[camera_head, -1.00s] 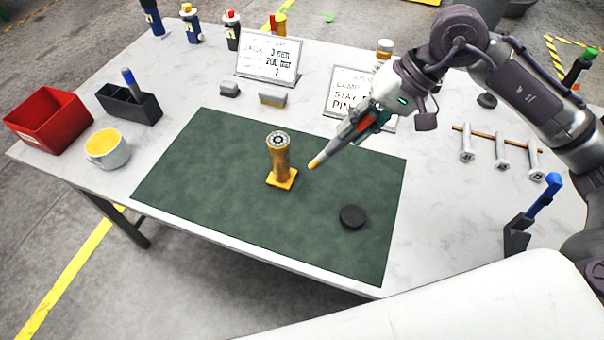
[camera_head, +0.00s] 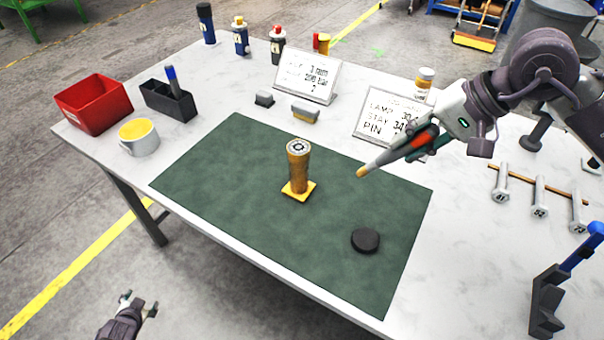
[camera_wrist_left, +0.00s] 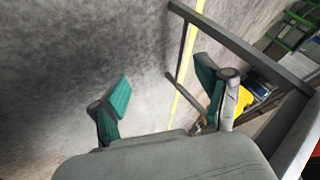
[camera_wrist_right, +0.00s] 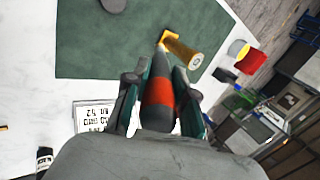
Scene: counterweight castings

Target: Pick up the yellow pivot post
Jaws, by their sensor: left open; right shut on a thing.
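A brownish-yellow post (camera_head: 298,165) with a grey round top and a yellow square foot stands upright on the green mat (camera_head: 220,170). It also shows in the right wrist view (camera_wrist_right: 184,50). My right gripper (camera_head: 415,148) is shut on a pointed tool (camera_head: 385,160) with a red-orange band and a yellowish tip. It holds the tool right of the post, with a gap between tip and post in the head view. My left gripper (camera_head: 138,303) is open and empty, low over the floor off the table's front left; the left wrist view shows its spread fingers (camera_wrist_left: 160,95).
A black disc (camera_head: 365,240) lies on the mat. A red bin (camera_head: 93,103), a dark pen holder (camera_head: 168,100) and a yellow-and-white mug (camera_head: 139,137) stand left. Two signs, small blocks and several bottles stand behind. Bolts on a rack (camera_head: 540,195) and a blue-handled tool (camera_head: 560,285) are right.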

